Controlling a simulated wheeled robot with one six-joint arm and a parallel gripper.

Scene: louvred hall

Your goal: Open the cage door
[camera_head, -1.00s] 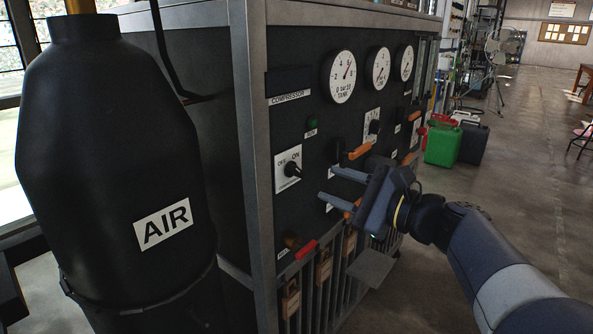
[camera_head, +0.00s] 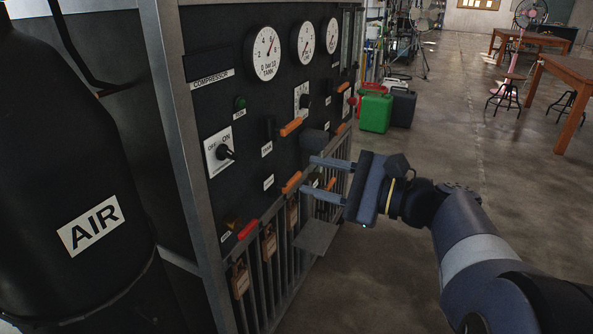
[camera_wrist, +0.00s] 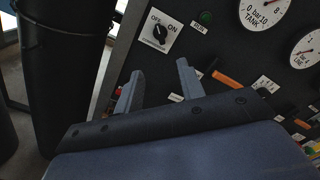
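A barred cage front (camera_head: 282,268) fills the lower part of the compressor cabinet below the dark panel. I cannot tell which part of it is a door or where its hinges are; it looks closed. Several brown padlock-like pieces hang along its top, one of them a near padlock (camera_head: 240,279). A flat grey plate (camera_head: 316,236) juts out from the front. My gripper (camera_head: 309,176) is open, with two grey fingers pointing left at the panel, near an orange handle (camera_head: 291,183). In the wrist view, the gap between my fingers (camera_wrist: 159,75) looks empty.
The panel holds round gauges (camera_head: 262,54), an off/on switch (camera_head: 219,153) and a red handle (camera_head: 248,229). A black AIR tank (camera_head: 75,170) stands at the left. Green and black cans (camera_head: 376,112) stand beyond the cabinet. The floor at right is open, with tables (camera_head: 565,75) farther back.

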